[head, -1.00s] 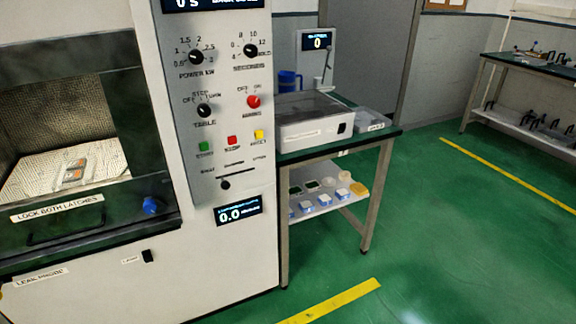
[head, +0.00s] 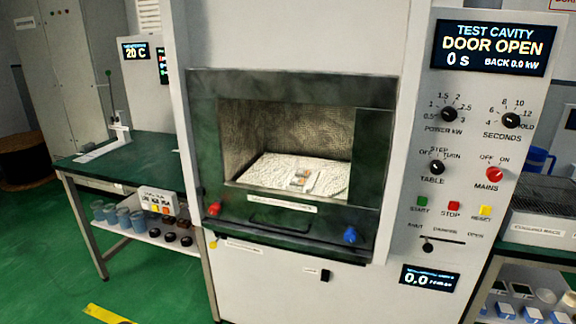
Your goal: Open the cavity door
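The microwave cavity (head: 290,130) faces me in the middle of the head view, with a dark green and black door frame (head: 205,140) around its opening. A light textured floor inside holds a small item (head: 300,178). A red latch knob (head: 214,209) sits at lower left and a blue latch knob (head: 350,235) at lower right. A dark bar handle (head: 266,226) lies between them, below a white label (head: 282,204). The display (head: 493,47) reads TEST CAVITY, DOOR OPEN, 0 s. I cannot tell whether a window pane covers the opening. Neither gripper is in view.
The control panel (head: 463,190) with dials and buttons is right of the cavity. A green-topped bench (head: 130,160) with blue cups (head: 120,215) on its lower shelf stands left. A rack unit (head: 540,215) stands at right.

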